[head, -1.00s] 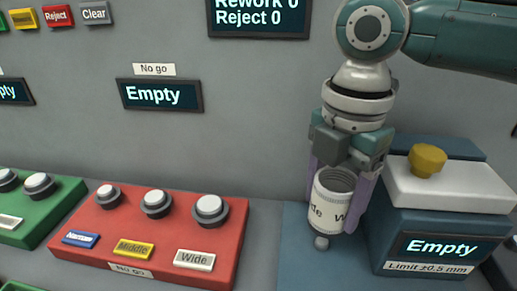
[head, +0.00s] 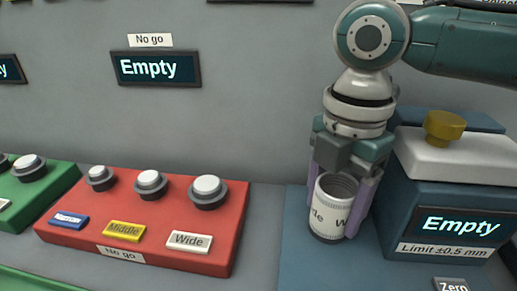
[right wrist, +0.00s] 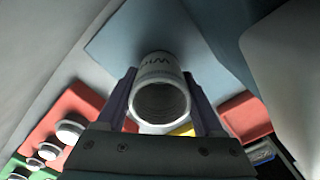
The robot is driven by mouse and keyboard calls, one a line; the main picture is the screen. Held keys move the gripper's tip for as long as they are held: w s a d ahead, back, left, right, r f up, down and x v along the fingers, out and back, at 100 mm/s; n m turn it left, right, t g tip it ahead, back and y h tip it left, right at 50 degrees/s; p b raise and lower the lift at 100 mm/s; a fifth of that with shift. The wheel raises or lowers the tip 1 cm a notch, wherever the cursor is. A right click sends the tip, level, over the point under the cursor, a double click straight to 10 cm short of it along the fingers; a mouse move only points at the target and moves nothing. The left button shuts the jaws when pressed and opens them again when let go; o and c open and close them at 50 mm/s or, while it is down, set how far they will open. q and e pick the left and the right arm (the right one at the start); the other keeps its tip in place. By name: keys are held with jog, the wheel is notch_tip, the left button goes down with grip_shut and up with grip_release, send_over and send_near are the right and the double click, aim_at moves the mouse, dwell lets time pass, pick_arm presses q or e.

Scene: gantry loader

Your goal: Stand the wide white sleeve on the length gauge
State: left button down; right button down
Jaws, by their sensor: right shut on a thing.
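The wide white sleeve (head: 326,216), with "Wide" lettering and an open ribbed bore, is upright between the fingers of my right gripper (head: 335,212). The gripper is shut on it from above. The sleeve is over the blue base plate of the length gauge (head: 312,268), left of the gauge's box. Its lower edge looks at or close to the plate, but I cannot tell if it touches. The grey stud on the plate is hidden. In the right wrist view the sleeve (right wrist: 159,70) sits between both fingers. My left gripper is not in view.
The gauge box has a white top (head: 455,155), a yellow knob (head: 445,126) and a display (head: 460,224) reading "Empty". A red "No go" block (head: 222,240) with three posts stands to the left, a green block (head: 20,205) beyond it. A grey wall is behind.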

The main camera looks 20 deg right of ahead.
jog(key=shift+f, duration=0.15)
dwell(0.5)
grip_release()
notch_tip(320, 180, up, 10)
jog(key=p, duration=0.1)
dwell(0.5)
dwell(0.4)
